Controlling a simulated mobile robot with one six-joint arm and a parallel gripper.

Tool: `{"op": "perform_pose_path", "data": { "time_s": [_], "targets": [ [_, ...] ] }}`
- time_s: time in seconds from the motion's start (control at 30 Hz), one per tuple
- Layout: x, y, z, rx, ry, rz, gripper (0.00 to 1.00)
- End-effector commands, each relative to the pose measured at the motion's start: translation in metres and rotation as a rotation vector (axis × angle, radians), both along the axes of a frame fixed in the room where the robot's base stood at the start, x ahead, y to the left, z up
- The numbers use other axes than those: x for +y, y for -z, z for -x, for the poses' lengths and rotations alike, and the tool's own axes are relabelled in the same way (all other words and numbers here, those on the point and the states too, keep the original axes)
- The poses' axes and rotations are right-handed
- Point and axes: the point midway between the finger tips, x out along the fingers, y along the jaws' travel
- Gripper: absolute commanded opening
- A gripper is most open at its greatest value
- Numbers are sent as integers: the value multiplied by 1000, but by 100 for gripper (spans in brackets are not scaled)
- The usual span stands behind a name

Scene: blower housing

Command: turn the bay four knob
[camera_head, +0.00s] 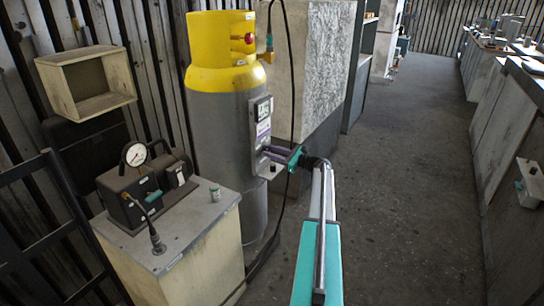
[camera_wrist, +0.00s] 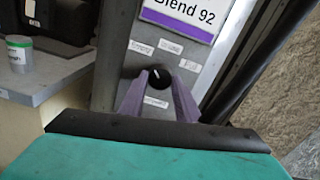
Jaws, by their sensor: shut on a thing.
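A round black knob (camera_wrist: 160,77) with a small white mark sits on a grey panel (camera_wrist: 190,72) in the wrist view. Small labels surround the knob, too blurred to read surely. Above it is a purple-edged sign (camera_wrist: 180,14) reading "Blend 92"; no bay number is readable. My gripper (camera_wrist: 157,88) has its two purple fingers on either side of the knob, shut on it. In the head view my gripper (camera_head: 272,154) reaches the panel on the front of a grey and yellow cylinder (camera_head: 220,110); the knob is hidden there.
A cabinet (camera_head: 205,240) at the left carries a black gauge box (camera_head: 125,190) and a small jar (camera_head: 214,192). An open wooden box (camera_head: 88,82) hangs on the wall. A black hose (camera_head: 291,75) runs beside the cylinder. The floor at the right (camera_head: 410,200) is clear.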

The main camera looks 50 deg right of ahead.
Motion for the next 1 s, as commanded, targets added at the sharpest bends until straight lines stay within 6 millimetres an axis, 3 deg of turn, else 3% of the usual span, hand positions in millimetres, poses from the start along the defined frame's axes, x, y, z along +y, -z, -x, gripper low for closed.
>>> {"op": "perform_pose_path", "data": {
  "time_s": [0.5,0.87,0.9,1.0],
  "targets": [
    [-1,1,0,-60,1,238,7],
    [-1,-1,0,-64,1,256,8],
    [-1,-1,0,-64,1,256,32],
    [-1,0,0,-64,1,255,48]
  ]
}}
